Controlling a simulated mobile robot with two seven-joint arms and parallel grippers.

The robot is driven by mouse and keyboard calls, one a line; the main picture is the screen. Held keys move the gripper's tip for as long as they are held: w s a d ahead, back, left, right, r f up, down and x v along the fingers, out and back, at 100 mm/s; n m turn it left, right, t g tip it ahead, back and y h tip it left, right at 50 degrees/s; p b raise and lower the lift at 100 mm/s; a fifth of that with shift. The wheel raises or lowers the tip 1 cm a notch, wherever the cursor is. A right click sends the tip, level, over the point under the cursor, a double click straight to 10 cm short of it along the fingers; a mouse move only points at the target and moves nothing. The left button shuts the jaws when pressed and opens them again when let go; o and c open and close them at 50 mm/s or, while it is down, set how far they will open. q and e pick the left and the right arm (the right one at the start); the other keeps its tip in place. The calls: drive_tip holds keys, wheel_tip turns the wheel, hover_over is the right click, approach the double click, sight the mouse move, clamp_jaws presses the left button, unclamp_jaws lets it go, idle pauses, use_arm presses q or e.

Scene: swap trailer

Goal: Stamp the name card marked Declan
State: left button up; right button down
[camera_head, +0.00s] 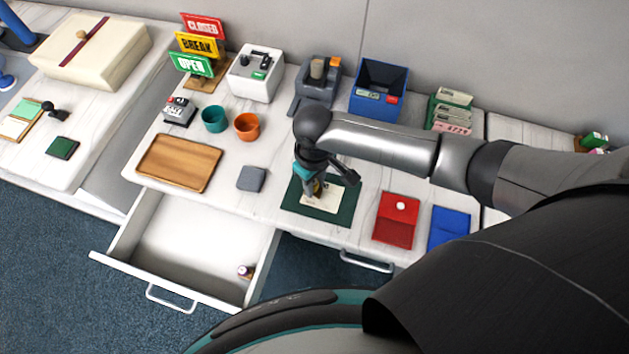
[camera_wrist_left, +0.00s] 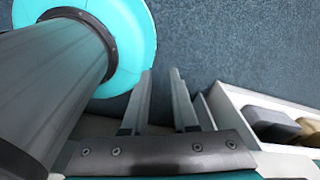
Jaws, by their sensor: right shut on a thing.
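A cream card (camera_head: 328,199) lies on a dark green mat (camera_head: 345,214) near the front edge of the counter. The name on it is too small to read. My right gripper (camera_head: 313,190) points down over the left part of the card. It is shut on a small stamp-like thing with a yellowish part, mostly hidden by the fingers. I cannot tell whether that thing touches the card. My left gripper (camera_wrist_left: 160,75) shows in the left wrist view, with a gap between its fingers and nothing in it.
An open drawer (camera_head: 190,245) juts out at the front left, with a small purple-and-white item (camera_head: 245,272) inside. A wooden tray (camera_head: 179,163), a grey block (camera_head: 251,178), a red case (camera_head: 397,220) and a blue pad (camera_head: 449,228) lie around the mat. Cups and boxes stand behind.

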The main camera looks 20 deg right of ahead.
drive_tip(key=shift+f, duration=0.55)
idle(0.4)
drive_tip(key=shift+s+f, duration=0.1)
drive_tip(key=shift+s, duration=0.05)
idle(1.8)
wheel_tip(320, 180, up, 7)
drive_tip(key=p, duration=0.9)
idle(0.7)
